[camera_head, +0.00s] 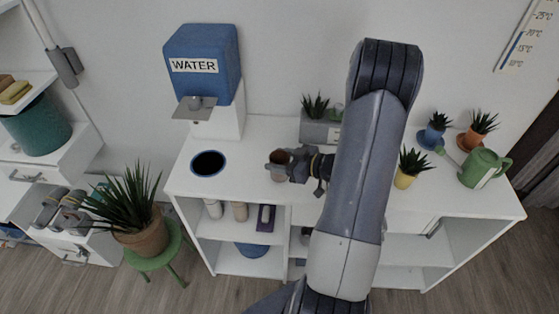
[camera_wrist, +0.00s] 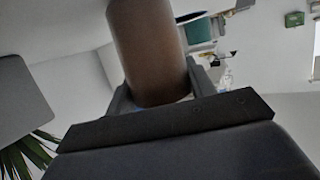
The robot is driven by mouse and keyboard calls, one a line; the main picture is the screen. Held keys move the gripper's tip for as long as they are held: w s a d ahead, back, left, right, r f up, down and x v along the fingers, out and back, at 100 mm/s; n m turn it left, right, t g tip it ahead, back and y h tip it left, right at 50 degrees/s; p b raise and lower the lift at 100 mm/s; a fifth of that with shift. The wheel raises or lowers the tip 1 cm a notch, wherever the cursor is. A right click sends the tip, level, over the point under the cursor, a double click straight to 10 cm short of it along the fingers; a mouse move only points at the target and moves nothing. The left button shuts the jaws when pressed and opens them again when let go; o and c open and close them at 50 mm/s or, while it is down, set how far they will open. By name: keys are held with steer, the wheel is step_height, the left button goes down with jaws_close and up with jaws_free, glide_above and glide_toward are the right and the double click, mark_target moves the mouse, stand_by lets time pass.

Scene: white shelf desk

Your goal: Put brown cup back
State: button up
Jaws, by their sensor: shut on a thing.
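The brown cup (camera_head: 277,174) is at the middle of the white desk's top in the head view, right of the dark round opening, with its own opening facing up. My gripper (camera_head: 284,166) is shut on it from the right. I cannot tell whether the cup touches the desk top. In the wrist view the brown cup (camera_wrist: 148,50) stands large between the two fingers of my gripper (camera_wrist: 160,92). Its far end is cut off by the frame edge.
A blue water dispenser (camera_head: 203,60) stands behind the round opening (camera_head: 208,163). The shelf below holds a white cup (camera_head: 213,209), a beige cup (camera_head: 240,212) and a purple item (camera_head: 265,218). Potted plants and a green watering can (camera_head: 484,168) stand at the right. My arm hides the middle.

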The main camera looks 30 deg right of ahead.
steer(key=shift+f, duration=0.2)
steer(key=shift+f, duration=0.15)
steer(key=o, duration=1.2)
steer(key=shift+r, duration=0.3)
steer(key=v, duration=1.2)
